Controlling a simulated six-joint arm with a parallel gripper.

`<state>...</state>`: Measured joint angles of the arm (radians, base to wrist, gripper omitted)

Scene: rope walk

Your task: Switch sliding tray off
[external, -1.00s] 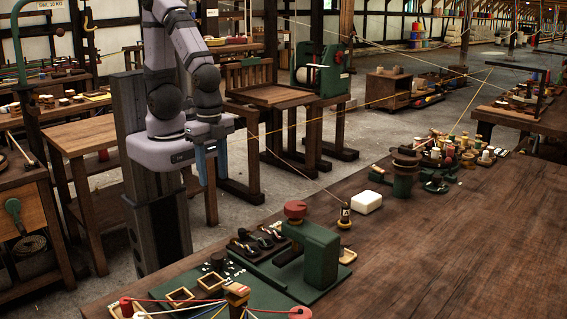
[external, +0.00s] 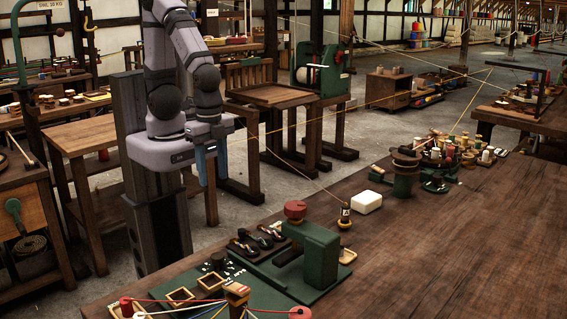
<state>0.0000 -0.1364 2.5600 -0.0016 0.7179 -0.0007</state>
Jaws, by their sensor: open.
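My gripper (external: 212,178) has blue fingers and hangs open and empty, pointing down. It is behind the long table's edge, left of and above the green machine, touching nothing. A group of black levers (external: 262,237) sits on a dark plate on the green base, left of the green block. A black round knob (external: 218,260) stands nearer, beside small white lettering too small to read. I cannot tell which control belongs to the sliding tray, nor its setting. No part is clearly recognisable as the sliding tray. Shallow wooden square frames (external: 180,296) lie on the base's near left.
The green block (external: 318,252) and a red knob (external: 295,209) rise beside the levers. A white block (external: 367,201) and a small spool post (external: 345,216) stand farther back. Coloured cords (external: 185,301) run across the near corner. The table's right side (external: 460,255) is clear.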

